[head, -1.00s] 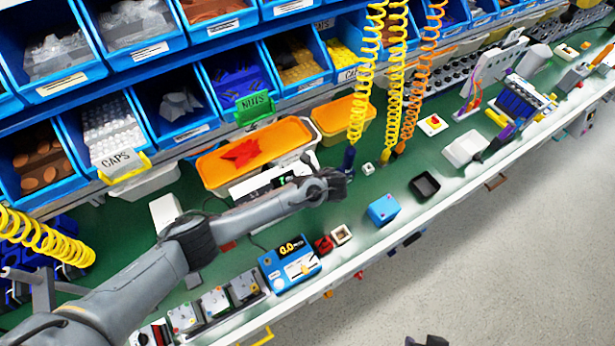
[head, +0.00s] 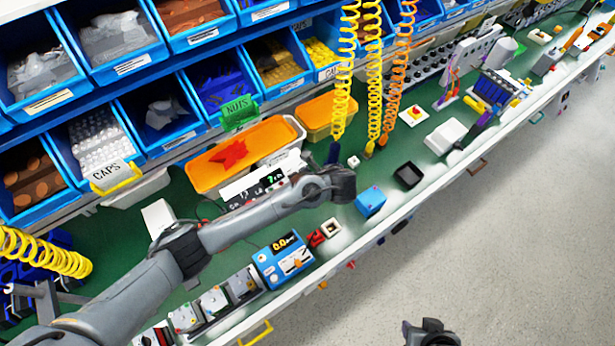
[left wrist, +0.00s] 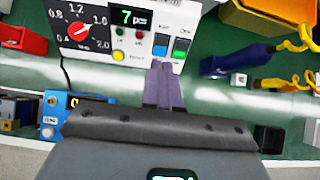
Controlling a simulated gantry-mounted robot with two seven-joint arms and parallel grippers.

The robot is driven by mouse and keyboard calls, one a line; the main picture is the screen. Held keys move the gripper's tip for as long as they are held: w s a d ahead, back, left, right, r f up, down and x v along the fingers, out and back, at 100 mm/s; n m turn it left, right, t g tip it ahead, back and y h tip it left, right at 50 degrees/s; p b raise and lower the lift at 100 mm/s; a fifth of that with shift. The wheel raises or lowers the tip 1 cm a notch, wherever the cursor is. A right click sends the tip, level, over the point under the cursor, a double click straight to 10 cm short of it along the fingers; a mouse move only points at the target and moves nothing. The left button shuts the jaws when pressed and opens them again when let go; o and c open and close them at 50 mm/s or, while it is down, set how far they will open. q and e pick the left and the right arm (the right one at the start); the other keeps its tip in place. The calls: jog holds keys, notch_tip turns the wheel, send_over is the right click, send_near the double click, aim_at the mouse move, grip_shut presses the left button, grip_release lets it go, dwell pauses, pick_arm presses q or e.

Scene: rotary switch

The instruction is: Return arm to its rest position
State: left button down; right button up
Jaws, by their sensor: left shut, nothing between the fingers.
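The white panel with a rotary switch (left wrist: 88,30) fills the upper left of the left wrist view. The panel's green display (left wrist: 130,17) reads 7 pcs. In the head view the white panel (head: 240,190) stands partly behind my left arm. My left gripper (head: 345,187) is shut and empty over the bench. Its fingers in the left wrist view (left wrist: 164,85) overlap the panel's lower right; contact cannot be told. A dark part at the bottom, seemingly my right gripper (head: 430,332), shows no clear fingers.
A blue meter (head: 283,258), a blue box (head: 370,201) and a black tray (head: 408,175) sit along the bench front. Coiled yellow hoses (head: 374,70) hang over the bench behind. An orange-lidded bin (head: 215,165) stands behind the panel.

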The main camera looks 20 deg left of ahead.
dwell(0.3)
pick_arm(q)
jog(key=s+d+f+n+g+h, duration=0.1)
jog(key=s+d+f+n+h, duration=0.2)
jog(key=s, duration=0.4)
jog(key=s+d+f+n+g+h, duration=0.1)
jog(key=s+d+n+h, duration=0.1)
jog(key=s+n, duration=0.5)
jog(key=s+a+r+n+h, duration=0.1)
jog(key=s+a+r+n, duration=0.2)
jog(key=s+a+n, duration=0.45)
jog(key=s+a+r+n+h, duration=0.1)
jog(key=s+a+r+n, duration=0.2)
jog(key=s+a+n, duration=0.45)
notch_tip(320, 180, up, 16)
jog(key=s+d+m+p, duration=0.1)
jog(key=p, duration=1.6)
jog(key=shift+s+d+r+m+t, duration=0.15)
jog(key=shift+d+r+m+t, duration=0.15)
jog(key=shift+t, duration=0.1)
jog(key=shift+f, duration=0.1)
